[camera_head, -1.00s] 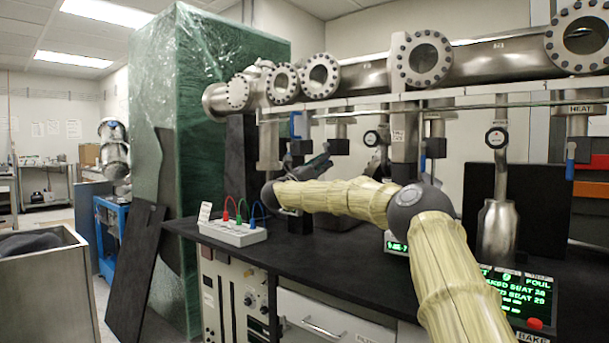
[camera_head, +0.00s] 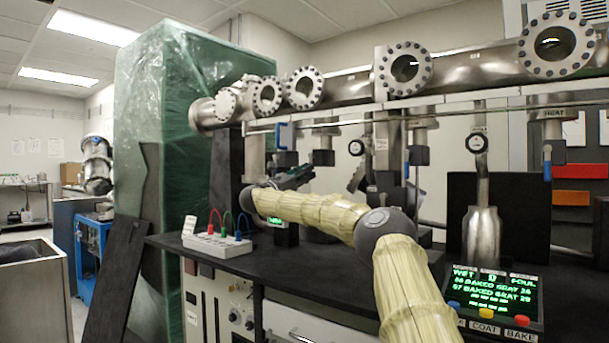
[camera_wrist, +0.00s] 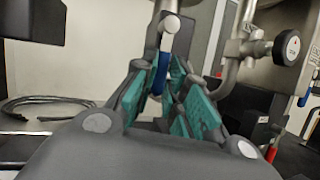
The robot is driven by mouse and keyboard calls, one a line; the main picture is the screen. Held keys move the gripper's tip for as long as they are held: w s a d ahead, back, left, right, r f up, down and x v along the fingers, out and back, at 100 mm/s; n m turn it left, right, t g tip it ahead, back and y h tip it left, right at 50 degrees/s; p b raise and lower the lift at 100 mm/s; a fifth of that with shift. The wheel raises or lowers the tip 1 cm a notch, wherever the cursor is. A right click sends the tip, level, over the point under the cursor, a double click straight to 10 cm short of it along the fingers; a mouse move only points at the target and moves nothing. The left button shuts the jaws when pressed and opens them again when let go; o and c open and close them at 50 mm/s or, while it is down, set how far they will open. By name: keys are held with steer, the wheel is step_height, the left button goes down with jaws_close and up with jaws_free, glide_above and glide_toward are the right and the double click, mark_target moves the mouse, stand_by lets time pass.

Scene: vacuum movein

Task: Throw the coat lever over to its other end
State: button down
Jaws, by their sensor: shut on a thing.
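A narrow blue lever (camera_wrist: 158,82) shows between my gripper's teal finger pads in the wrist view. My gripper (camera_wrist: 170,80) is shut on this blue lever, below a pale round bar end. In the head view my gripper (camera_head: 296,176) is small and dark, under the left part of the steel pipe, and the lever in it cannot be made out. A blue lever handle (camera_head: 284,135) hangs above it there. Another blue lever (camera_head: 547,163) hangs beneath the HEAT label at the right. No COAT label on a lever is readable; a COAT button (camera_head: 485,328) is on the panel.
A round gauge (camera_wrist: 287,46) on a bent pipe is close right of my gripper. The black bench (camera_head: 335,268) holds a white box with coloured cables (camera_head: 218,244), a metal bottle (camera_head: 481,236) and a green-text panel (camera_head: 492,290). A green wrapped cabinet (camera_head: 190,85) stands at the left.

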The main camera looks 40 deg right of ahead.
steer(key=shift+w+a+r, duration=0.1)
steer(key=shift+w+a, duration=0.05)
steer(key=c, duration=1.6)
jaws_free()
steer(key=shift+w, duration=0.1)
steer(key=shift+o, duration=0.7)
steer(key=shift+w, duration=0.15)
steer(key=s+v, duration=0.1)
steer(key=v, duration=1)
steer(key=shift+w+a+f, duration=0.3)
steer(key=shift+f, duration=0.05)
